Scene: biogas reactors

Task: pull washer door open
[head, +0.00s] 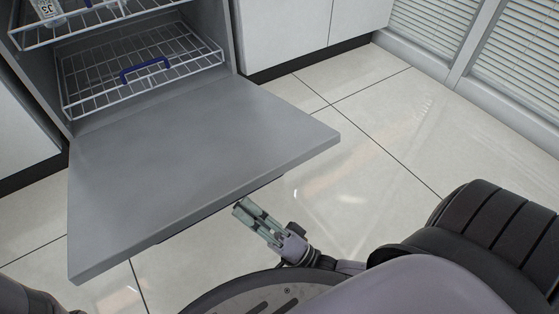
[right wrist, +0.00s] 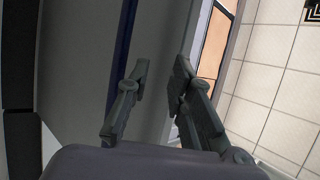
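The washer door (head: 190,165) is a flat grey panel in the head view. It is folded down and open, lying about level in front of the washer's cavity. My right gripper (head: 242,208) is just beyond the door's front edge, low beside it. Its two fingers are apart in the right wrist view (right wrist: 161,82), with a grey surface behind the gap. I see nothing clamped between them. A thin dark strip shows under the door's front edge; I cannot tell whether it is a handle. My left gripper is not seen.
Inside the washer are a lower wire rack (head: 95,85) with a blue handle (head: 145,69) and an upper rack (head: 75,30) holding a labelled item. White cabinets (head: 285,35) flank the washer. Tiled floor (head: 370,135) is clear to the right, up to the louvred panels (head: 435,25).

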